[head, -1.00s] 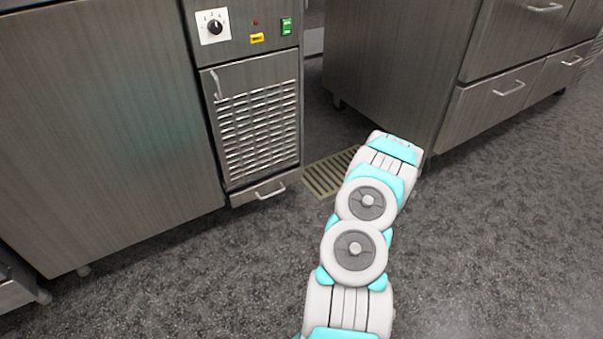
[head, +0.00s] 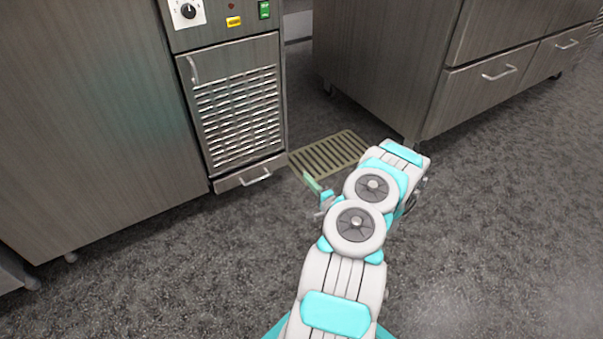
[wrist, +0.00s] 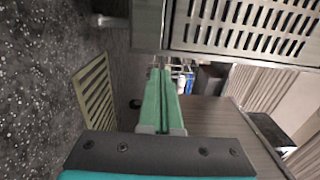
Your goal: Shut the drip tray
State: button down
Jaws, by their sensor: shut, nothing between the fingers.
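The drip tray (head: 236,184) is a low metal drawer with a bar handle (head: 257,178), at the bottom of the louvered cabinet unit. Its front appears to stand out slightly past the panel above. My gripper (head: 309,182) is to the right of the tray, low over the floor, and apart from it. In the wrist view the green fingers (wrist: 160,72) are together with nothing between them. That view is turned sideways, and the tray's end (wrist: 148,24) seems to show at the top, left of the louvered panel (wrist: 240,25).
A floor grate (head: 330,155) lies right of the tray and also shows in the wrist view (wrist: 97,95). A steel drawer cabinet (head: 385,70) stands behind it to the right. The floor (head: 170,270) in front of the tray is clear.

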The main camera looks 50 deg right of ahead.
aim_at(286, 154)
jog(key=b+x, duration=0.1)
jog(key=x, duration=1.2)
jog(key=shift+a+b, duration=0.1)
jog(key=shift+b, duration=0.25)
jog(key=shift+f+b+x, duration=0.2)
jog(key=shift+b+x, duration=0.4)
jog(key=shift+x, duration=0.45)
jog(key=shift+w+r, duration=0.2)
jog(key=shift+w, duration=0.05)
jog(key=shift+r, duration=0.2)
